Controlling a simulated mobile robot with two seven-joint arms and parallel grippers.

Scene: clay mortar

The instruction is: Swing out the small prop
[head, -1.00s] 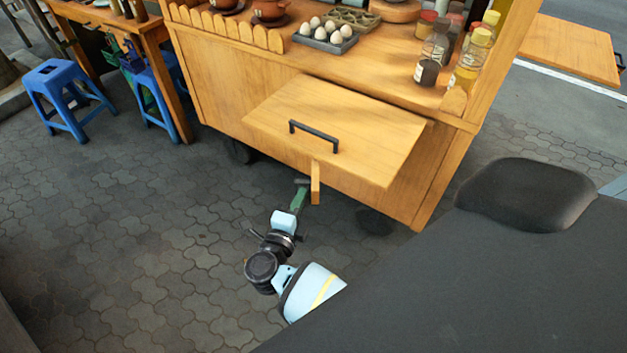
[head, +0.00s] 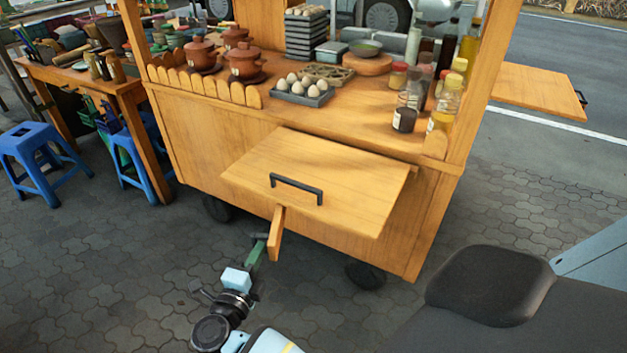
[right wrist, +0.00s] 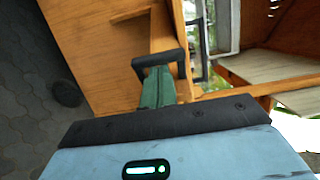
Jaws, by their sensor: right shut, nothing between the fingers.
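The small wooden prop (head: 276,234) sticks out below the front edge of the cart's raised flap (head: 310,175), which has a black handle (head: 297,186). My right gripper (head: 259,239) is low, just left of the prop in the head view, with its tip close to the prop's lower half. I cannot tell whether they touch. My left gripper is not in view.
The cart's counter (head: 350,120) holds clay pots (head: 244,62), a tray of eggs (head: 300,92) and bottles (head: 408,112) above the flap. Blue stools (head: 45,165) stand at left. A cart wheel (head: 365,275) is below. The paving in front is open.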

